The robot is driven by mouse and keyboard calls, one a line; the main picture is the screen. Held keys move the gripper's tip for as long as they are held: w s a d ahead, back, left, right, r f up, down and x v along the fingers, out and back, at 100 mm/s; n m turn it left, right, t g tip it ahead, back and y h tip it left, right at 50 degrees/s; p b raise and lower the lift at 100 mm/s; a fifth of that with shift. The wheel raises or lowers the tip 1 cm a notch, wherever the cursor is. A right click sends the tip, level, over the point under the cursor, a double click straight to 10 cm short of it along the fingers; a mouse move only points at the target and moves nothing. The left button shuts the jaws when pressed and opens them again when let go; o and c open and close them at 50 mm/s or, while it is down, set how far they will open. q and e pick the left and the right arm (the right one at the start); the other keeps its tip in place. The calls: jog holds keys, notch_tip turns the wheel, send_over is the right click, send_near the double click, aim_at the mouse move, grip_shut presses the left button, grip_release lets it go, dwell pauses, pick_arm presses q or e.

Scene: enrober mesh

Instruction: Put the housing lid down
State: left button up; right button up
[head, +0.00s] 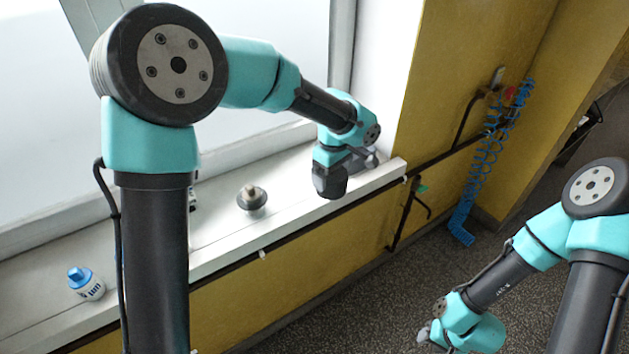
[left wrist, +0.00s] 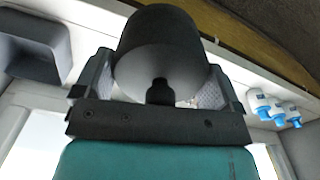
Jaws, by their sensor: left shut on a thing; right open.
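The housing lid, a dark grey rounded cup-like piece (head: 330,181), is held by my left gripper (head: 343,165) near the right end of the white sill. In the left wrist view the lid (left wrist: 160,45) sits between the two fingers of my left gripper (left wrist: 160,88), its pale hollow side partly showing. I cannot tell whether its lower edge touches the sill. My right gripper (head: 430,336) is low at the bottom of the head view, away from the sill, and its fingers show only in part.
A small metal disc with a knob (head: 251,199) stands on the white sill (head: 225,238), left of the lid. A blue-capped white bottle (head: 86,284) stands further left. Blue-and-white items (left wrist: 272,108) and a dark grey box-like thing (left wrist: 33,45) show in the left wrist view. A blue coiled hose (head: 483,165) hangs right.

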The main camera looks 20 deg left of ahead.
pick_arm(q)
jog(key=s+a+f+n, duration=0.1)
jog(key=a+f+n, duration=0.3)
jog(key=n, duration=0.6)
notch_tip(320, 180, down, 3)
jog(key=shift+r+n, duration=0.2)
jog(key=shift+n, duration=0.2)
jog(key=shift+s+a, duration=0.1)
jog(key=w+a, duration=0.1)
jog(key=w, duration=0.4)
jog(key=w+a+f, duration=0.1)
jog(key=w+a, duration=0.1)
jog(key=w, duration=0.3)
jog(key=w+a, duration=0.1)
jog(key=w, duration=0.3)
jog(key=shift+w+a+f, duration=0.15)
jog(key=shift+w+f, duration=0.05)
jog(key=shift+w, duration=0.2)
jog(key=shift+w, duration=0.1)
jog(key=shift+w+a+f, duration=0.1)
jog(key=shift+w+f, duration=0.05)
jog(key=shift+w, duration=0.1)
jog(key=shift+f, duration=1.65)
jog(key=shift+s+f, duration=0.1)
jog(key=shift+f, duration=0.05)
